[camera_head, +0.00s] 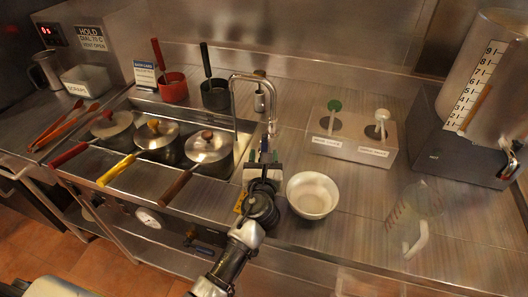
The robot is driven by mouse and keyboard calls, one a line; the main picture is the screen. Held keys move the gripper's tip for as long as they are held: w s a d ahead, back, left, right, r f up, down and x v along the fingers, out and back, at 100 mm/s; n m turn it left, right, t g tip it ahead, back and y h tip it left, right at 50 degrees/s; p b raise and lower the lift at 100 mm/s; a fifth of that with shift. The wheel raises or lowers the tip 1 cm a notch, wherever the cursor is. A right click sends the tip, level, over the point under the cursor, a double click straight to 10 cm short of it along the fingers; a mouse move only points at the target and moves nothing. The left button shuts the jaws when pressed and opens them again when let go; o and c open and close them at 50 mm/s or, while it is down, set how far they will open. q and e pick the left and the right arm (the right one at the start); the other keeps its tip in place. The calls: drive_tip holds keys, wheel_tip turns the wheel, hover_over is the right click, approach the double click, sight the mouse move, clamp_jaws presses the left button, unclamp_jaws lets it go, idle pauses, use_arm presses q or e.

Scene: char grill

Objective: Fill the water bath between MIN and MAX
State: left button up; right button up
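The water bath (243,140) is a steel basin sunk in the counter. Three lidded pots with red (70,154), yellow (118,169) and brown (178,186) handles cover most of it, so its water level and any MIN or MAX marks cannot be made out. A curved steel faucet (233,92) arches over its right side. My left gripper (263,158) is at the bath's right edge, just below the faucet's thicker upright. Whether its fingers touch anything is unclear. A clear jug (424,200) with red marks stands on the right counter. My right gripper is not in view.
A white bowl (313,195) sits close to the right of my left gripper. A pump-bottle holder (350,146) and a large dispenser with a level scale (484,85) stand farther right. Red tongs (66,124) lie at left.

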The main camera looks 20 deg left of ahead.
use_arm(q)
drive_tip(key=v, duration=0.8)
drive_tip(key=shift+s+b, duration=0.35)
drive_tip(key=shift+c, duration=0.5)
